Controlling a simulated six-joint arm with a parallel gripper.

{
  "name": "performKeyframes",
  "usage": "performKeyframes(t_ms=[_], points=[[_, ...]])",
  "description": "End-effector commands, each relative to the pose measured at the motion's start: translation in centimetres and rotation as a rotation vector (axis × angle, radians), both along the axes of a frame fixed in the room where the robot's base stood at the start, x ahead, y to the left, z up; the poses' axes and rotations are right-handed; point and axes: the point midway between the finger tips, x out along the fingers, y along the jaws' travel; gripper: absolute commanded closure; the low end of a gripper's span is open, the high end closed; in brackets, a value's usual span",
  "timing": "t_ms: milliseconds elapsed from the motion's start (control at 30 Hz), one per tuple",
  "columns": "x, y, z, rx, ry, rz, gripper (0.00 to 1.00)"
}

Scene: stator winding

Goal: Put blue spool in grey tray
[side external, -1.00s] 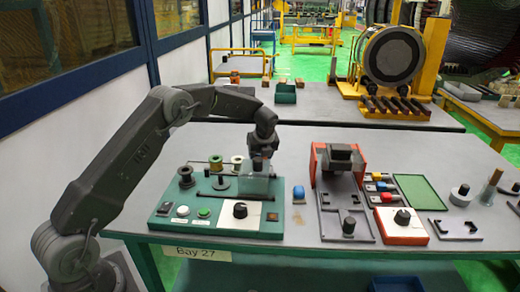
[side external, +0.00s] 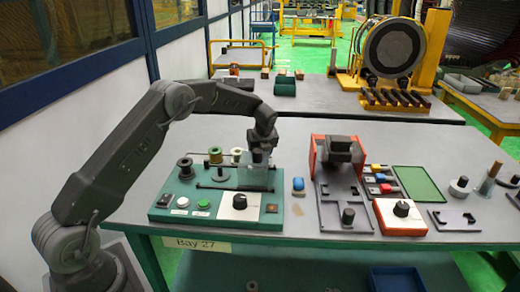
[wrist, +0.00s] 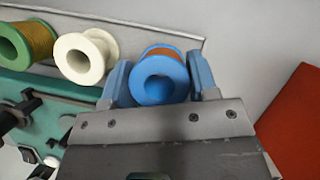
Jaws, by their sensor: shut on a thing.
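The blue spool (wrist: 160,78), wound with copper-coloured wire, is between the two blue fingers of my gripper (wrist: 160,85) in the wrist view. The fingers are shut on it from both sides. In the side view my gripper (side external: 260,155) is at the back right of the green winding station, by a clear shield; the blue spool is too small and hidden there to make out. A shallow grey tray (side external: 329,216) lies in front of the red-sided machine, with a dark knob-like part in it.
A white spool (wrist: 72,58) and a green spool (wrist: 22,45) stand left of the blue one. The green station (side external: 160,214) carries buttons and a dial. A blue-topped part (side external: 298,184) sits between station and tray. A green tray (side external: 424,185) lies further right.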

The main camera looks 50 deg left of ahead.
Motion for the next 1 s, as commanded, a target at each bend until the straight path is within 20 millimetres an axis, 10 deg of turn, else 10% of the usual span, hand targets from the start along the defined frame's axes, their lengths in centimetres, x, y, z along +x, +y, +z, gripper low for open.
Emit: performKeyframes(t_ms=[1000], points=[[-0.3, -0.4, -2.1, -0.004, 0.014, -0.001, 0.7]])
